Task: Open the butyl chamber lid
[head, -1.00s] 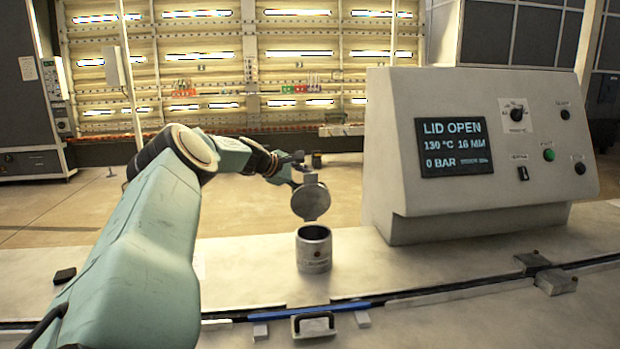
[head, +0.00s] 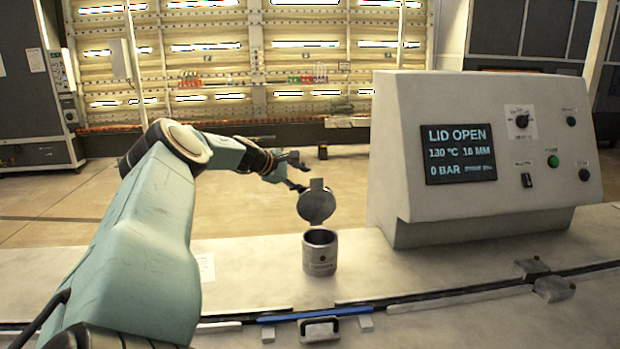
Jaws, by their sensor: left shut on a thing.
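The butyl chamber (head: 320,256) is a small grey metal cup standing on the bench in the middle of the head view, its dark mouth open. Its round grey lid (head: 316,207) stands raised, nearly upright, above and behind the mouth, with a small tab at its top. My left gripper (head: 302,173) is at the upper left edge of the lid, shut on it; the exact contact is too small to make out. The control box screen (head: 458,153) reads "LID OPEN", 130 °C and 0 BAR. My right gripper is not in view.
The sloped control box (head: 405,150) with knobs and buttons stands right of the chamber. A handle (head: 320,327), a blue strip (head: 300,316) and a dark groove lie in front. The bench (head: 250,265) left of the chamber is mostly clear.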

